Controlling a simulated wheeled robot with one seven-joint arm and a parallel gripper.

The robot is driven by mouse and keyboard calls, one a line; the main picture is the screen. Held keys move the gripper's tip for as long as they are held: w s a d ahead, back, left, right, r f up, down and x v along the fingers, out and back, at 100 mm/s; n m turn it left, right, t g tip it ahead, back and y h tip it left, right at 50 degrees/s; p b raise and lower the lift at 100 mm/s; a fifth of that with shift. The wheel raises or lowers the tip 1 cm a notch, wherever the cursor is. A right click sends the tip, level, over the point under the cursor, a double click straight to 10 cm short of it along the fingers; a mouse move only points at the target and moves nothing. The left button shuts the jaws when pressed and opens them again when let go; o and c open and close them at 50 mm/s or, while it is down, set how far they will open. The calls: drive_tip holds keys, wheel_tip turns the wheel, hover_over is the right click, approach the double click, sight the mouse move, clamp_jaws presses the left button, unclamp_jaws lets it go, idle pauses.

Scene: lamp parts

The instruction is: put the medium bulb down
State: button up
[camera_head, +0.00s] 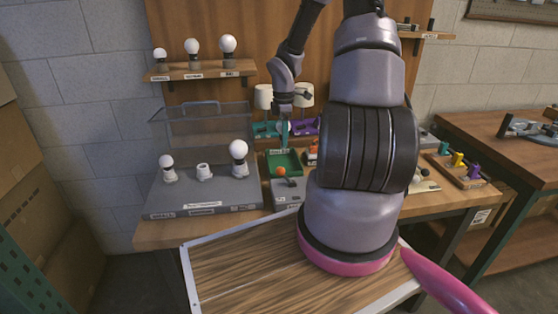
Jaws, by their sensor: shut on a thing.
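My gripper (284,133) hangs down at the back of the table, above a green tray (284,163). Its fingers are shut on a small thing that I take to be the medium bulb. The bulb is too small and too covered by the fingers to make out clearly. On the grey test box (203,194), a small bulb (167,165) stands in the left socket and a large bulb (239,154) in the right one.
A wall shelf (200,70) at upper left holds three white bulbs on labelled stands. Two cream lampshades (263,97) stand behind my gripper. A grey box with an orange knob (281,172) sits in front of the green tray. My arm hides much of the table's right side.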

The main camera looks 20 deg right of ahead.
wheel_tip(320, 180, down, 8)
drive_tip(key=shift+r, duration=0.1)
idle(0.4)
drive_tip(key=o, duration=1.1)
drive_tip(key=shift+f, duration=0.2)
wheel_tip(320, 180, up, 13)
drive_tip(key=shift+f, duration=0.1)
drive_tip(key=s+a+r+m+t+h, duration=0.1)
drive_tip(key=s+a+r+m, duration=0.15)
drive_tip(key=r, duration=0.45)
drive_tip(key=s+a+r+m+t, duration=0.1)
drive_tip(key=s+a+r+m, duration=0.1)
drive_tip(key=s+r+m, duration=0.3)
drive_tip(key=s+a+r+m+t+h, duration=0.1)
drive_tip(key=a+r+m, duration=0.1)
drive_tip(key=r, duration=0.6)
drive_tip(key=s+a+r+m+t+y, duration=0.1)
drive_tip(key=s+a+r+m, duration=0.1)
drive_tip(key=s+r+m, duration=0.1)
drive_tip(key=s+a+r+m+t+y, duration=0.1)
drive_tip(key=s+a+r+m, duration=0.2)
drive_tip(key=s+r, duration=0.1)
drive_tip(key=s+a+r+m+t+y, duration=0.2)
drive_tip(key=s+r+m, duration=0.1)
drive_tip(key=s, duration=0.3)
drive_tip(key=shift+a+r+m, duration=0.2)
drive_tip(key=shift+r+m, duration=0.05)
drive_tip(key=shift+r, duration=0.1)
